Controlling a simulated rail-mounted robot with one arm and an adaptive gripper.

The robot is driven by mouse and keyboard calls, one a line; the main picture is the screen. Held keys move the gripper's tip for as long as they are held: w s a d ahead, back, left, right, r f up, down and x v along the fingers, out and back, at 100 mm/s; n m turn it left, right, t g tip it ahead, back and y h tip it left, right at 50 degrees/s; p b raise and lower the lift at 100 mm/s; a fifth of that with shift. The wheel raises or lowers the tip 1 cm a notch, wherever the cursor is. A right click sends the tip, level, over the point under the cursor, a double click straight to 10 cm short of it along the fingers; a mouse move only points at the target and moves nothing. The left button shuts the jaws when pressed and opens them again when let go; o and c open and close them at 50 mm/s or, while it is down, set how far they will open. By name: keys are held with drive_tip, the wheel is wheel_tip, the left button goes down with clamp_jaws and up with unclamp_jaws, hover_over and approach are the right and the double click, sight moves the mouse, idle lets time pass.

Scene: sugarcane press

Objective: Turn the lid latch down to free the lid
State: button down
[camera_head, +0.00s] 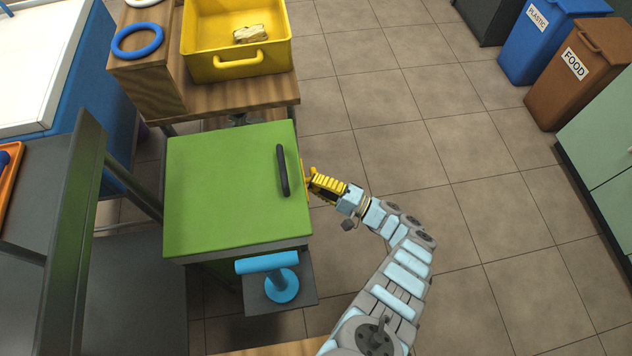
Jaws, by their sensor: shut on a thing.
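The green lid (222,185) lies flat and closed on top of the press box in the middle of the view, with a dark handle (283,171) near its right edge. My gripper (306,182), yellow with dark joints, reaches in from the right and meets the right side of the box just below the lid's edge. It is shut on a small yellow part there, which I take to be the lid latch (304,168). Only a sliver of the latch shows; its angle and the fingertips' exact hold are hidden by the gripper and the lid's edge.
A blue T-shaped piece (282,285) stands on a grey shelf in front of the box. A yellow tray (215,68) and a blue ring (137,41) are on the wooden table behind. Bins (575,80) stand far right. The tiled floor (480,190) right of the box is clear.

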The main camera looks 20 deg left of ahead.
drive_tip(key=c, duration=1)
unclamp_jaws()
drive_tip(key=shift+a, duration=0.15)
drive_tip(key=shift+o, duration=0.2)
drive_tip(key=shift+r+m+h+p, duration=0.3)
drive_tip(key=shift+m+p, duration=0.1)
drive_tip(key=shift+p, duration=0.6)
drive_tip(key=shift+f+m+h+p, duration=0.15)
drive_tip(key=shift+m+h+p, duration=0.25)
drive_tip(key=shift+m+p, duration=0.3)
drive_tip(key=shift+r+p, duration=0.2)
drive_tip(key=shift+p, duration=0.5)
